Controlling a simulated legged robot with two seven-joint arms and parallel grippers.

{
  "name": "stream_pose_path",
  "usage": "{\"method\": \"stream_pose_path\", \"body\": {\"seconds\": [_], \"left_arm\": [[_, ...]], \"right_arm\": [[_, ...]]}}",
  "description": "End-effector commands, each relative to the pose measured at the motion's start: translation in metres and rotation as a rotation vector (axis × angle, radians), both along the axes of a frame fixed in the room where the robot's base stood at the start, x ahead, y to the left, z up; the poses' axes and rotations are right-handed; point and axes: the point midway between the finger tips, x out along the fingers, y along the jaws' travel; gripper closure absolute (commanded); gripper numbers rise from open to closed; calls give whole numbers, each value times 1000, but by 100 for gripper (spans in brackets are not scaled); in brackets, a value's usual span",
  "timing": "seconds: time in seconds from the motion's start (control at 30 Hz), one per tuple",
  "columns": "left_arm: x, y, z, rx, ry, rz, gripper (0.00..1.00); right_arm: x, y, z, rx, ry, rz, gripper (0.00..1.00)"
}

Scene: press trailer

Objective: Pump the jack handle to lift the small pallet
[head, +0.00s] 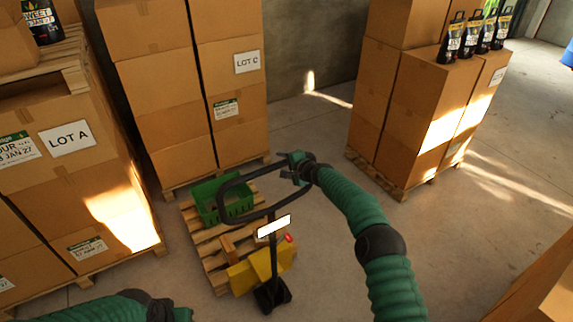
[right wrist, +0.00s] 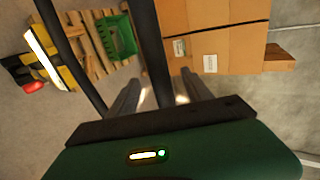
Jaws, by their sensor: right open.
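The yellow pallet jack (head: 262,268) stands with its forks toward the small wooden pallet (head: 205,243). Its black handle (head: 222,190) rises to a loop, with a white label and a red part below. A green crate (head: 236,207) sits on the pallet. My right gripper (head: 296,168) is at the right top of the loop, open. In the right wrist view the handle bar (right wrist: 152,50) runs between the open fingers (right wrist: 163,98); contact cannot be told. Whether the pallet is off the floor is unclear. My left arm shows at bottom left, its gripper out of view.
Stacked cartons marked LOT A (head: 70,138) stand left, and LOT C cartons (head: 235,80) stand behind the small pallet. Another carton stack (head: 400,110) with black bags (head: 475,36) stands at right. A carton edge (head: 545,280) shows bottom right. Floor (head: 325,240) around the jack's right is clear.

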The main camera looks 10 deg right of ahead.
Motion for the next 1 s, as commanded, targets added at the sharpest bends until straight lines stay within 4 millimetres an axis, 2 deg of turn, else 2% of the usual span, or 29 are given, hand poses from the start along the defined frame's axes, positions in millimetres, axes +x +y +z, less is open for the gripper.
{"method": "stream_pose_path", "body": {"seconds": [0.03, 0.13, 0.2, 0.47, 0.9, 1.0], "left_arm": [[0, 0, 7, 0, 0, 0, 55], [0, 0, 14, 0, 0, 0, 55], [0, 0, -2, 0, -1, 0, 55], [0, 0, -23, 0, 0, 0, 55], [0, 0, -21, 0, 0, 0, 55], [0, 0, -30, 0, -1, 0, 55]], "right_arm": [[-6, -6, 9, 5, 2, -4, 42], [-21, -7, 19, 1, 0, 2, 42], [-30, -13, 17, -1, -3, -1, 42], [-64, -26, 38, -4, -3, 2, 42], [-69, -26, 42, -4, -1, 5, 42], [-81, -13, 31, -57, 8, 53, 42]]}}
